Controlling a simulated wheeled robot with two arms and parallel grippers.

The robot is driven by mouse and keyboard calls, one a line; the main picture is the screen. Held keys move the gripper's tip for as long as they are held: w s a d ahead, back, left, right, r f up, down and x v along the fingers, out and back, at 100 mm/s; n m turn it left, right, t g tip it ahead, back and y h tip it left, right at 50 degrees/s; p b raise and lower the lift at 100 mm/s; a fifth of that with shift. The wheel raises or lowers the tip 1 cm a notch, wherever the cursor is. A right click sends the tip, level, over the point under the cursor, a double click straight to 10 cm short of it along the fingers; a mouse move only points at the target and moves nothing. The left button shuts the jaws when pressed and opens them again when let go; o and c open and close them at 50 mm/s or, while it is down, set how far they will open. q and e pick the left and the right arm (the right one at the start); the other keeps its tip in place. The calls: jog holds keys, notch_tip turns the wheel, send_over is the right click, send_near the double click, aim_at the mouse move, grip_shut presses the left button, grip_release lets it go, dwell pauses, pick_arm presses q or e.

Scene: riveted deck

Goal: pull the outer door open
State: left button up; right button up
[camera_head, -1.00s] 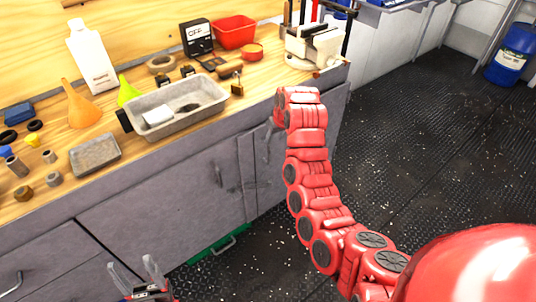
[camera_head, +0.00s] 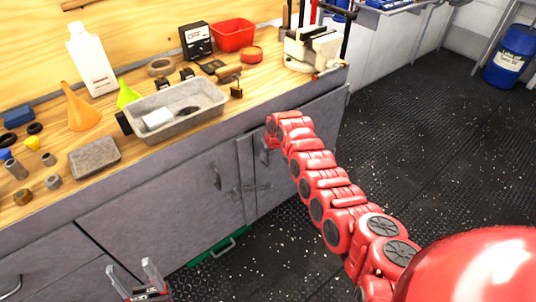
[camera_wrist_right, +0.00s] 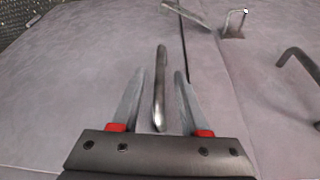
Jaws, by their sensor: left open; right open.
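The grey cabinet's right door (camera_head: 300,152) shows in the head view, partly hidden by my right arm. My right gripper is at that door's upper part and hard to make out there. In the right wrist view my right gripper (camera_wrist_right: 160,76) is open, and the door's bar handle (camera_wrist_right: 160,85) lies between its fingers, with gaps on both sides. A second handle (camera_wrist_right: 298,62) is at the right edge, across the door seam; it belongs to the left door (camera_head: 170,205). A latch (camera_head: 257,188) spans the seam. My left gripper (camera_head: 134,272) is open and empty, low at the front left.
A green object (camera_head: 215,248) lies on the floor by the cabinet. The dark floor (camera_head: 430,140) to the right is clear, with a blue drum (camera_head: 510,57) far off.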

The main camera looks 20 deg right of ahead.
dwell(0.3)
grip_shut()
dwell(1.3)
